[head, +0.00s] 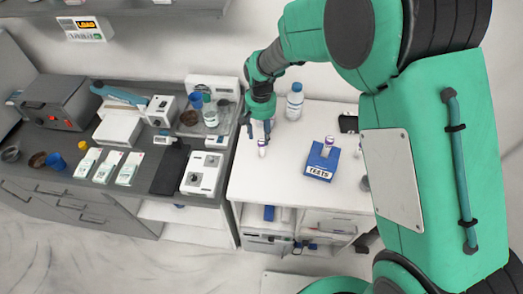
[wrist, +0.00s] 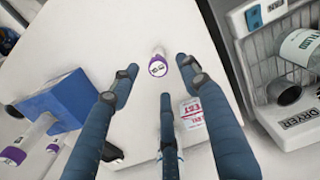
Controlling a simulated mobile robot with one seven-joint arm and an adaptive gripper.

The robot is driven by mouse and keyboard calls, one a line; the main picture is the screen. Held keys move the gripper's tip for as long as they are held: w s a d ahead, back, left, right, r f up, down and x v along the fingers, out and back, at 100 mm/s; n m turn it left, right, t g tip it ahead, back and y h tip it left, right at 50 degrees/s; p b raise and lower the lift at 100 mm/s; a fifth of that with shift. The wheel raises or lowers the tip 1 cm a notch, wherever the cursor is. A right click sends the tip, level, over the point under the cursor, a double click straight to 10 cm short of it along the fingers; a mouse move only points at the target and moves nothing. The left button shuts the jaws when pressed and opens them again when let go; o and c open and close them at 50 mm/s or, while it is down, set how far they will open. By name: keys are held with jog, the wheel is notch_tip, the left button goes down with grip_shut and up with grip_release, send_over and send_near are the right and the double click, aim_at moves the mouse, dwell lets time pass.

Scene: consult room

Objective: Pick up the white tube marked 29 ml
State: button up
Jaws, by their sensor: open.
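A white tube with a purple band (head: 262,148) stands upright on the white table, just below my gripper (head: 260,122). In the wrist view the same tube (wrist: 158,66) is seen from above, with dark marks on its top too small to read surely. My gripper (wrist: 158,72) is open, its dark blue fingers spread around the line to the tube. Nothing is between the fingers at their tips, and the tube looks beyond them. Another white, purple-banded tube (head: 329,143) stands in the blue TESTS block (head: 320,163) to the right.
A clear bottle with a blue cap (head: 295,103) stands behind and right of my gripper. A drying rack (wrist: 290,105) is at the right in the wrist view. A red-lettered label (wrist: 192,108) shows behind the fingers. The front of the white table (head: 262,185) is bare.

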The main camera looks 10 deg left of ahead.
aim_at(262, 142)
jog(key=shift+f, duration=1.15)
jog(key=shift+f, duration=0.1)
jog(key=shift+s+d+f+b, duration=0.1)
jog(key=shift+f+b, duration=0.1)
jog(key=shift+f, duration=1.05)
jog(key=shift+d+f+b, duration=0.1)
jog(key=shift+f+b, duration=0.05)
jog(key=shift+f, duration=1.1)
grip_shut()
